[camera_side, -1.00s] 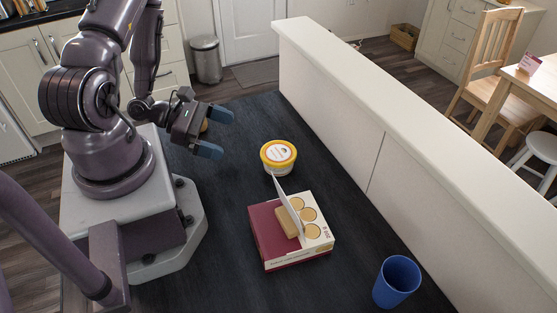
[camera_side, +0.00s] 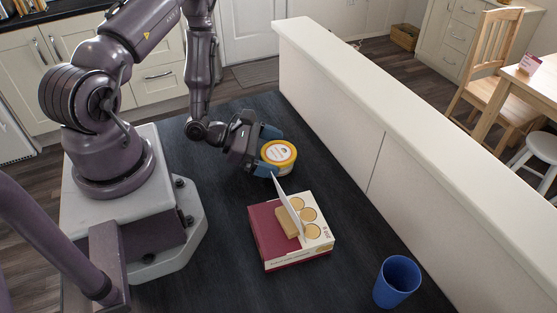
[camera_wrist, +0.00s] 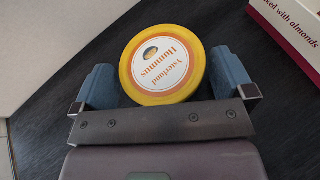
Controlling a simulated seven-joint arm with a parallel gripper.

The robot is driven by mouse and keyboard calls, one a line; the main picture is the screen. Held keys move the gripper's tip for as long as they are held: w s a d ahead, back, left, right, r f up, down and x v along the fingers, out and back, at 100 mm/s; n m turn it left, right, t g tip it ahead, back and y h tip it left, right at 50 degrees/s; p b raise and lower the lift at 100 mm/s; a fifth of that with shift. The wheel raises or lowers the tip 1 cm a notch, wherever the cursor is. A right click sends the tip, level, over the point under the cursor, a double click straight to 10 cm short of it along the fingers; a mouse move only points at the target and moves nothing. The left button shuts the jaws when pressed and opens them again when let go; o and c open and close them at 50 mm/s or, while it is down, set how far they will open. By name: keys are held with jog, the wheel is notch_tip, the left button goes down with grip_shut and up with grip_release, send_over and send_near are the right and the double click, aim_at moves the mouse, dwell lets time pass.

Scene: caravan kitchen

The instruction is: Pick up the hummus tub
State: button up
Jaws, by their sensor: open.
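The hummus tub (camera_side: 279,154) is round with a yellow rim and a white label, and stands upright on the dark worktop. In the wrist view its lid (camera_wrist: 162,62) reads "Hummus" and lies between my two blue fingers. My gripper (camera_side: 269,152) is open, low over the worktop, with one finger on the far side of the tub and one on the near side. The wrist view shows my gripper (camera_wrist: 165,82) with a gap at the left finger; the right finger is close to the tub's rim, and I cannot tell if they touch.
An open maroon and white biscuit box (camera_side: 288,232) stands just in front of the tub, its raised flap close to it. A blue cup (camera_side: 396,281) is at the front right. A white-topped low wall (camera_side: 385,110) runs along the right. The worktop behind the tub is clear.

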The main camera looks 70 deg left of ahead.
jog(key=shift+w+d, duration=0.1)
jog(key=shift+w, duration=0.1)
jog(key=c, duration=0.7)
jog(key=shift+c, duration=0.2)
jog(key=shift+r, duration=0.1)
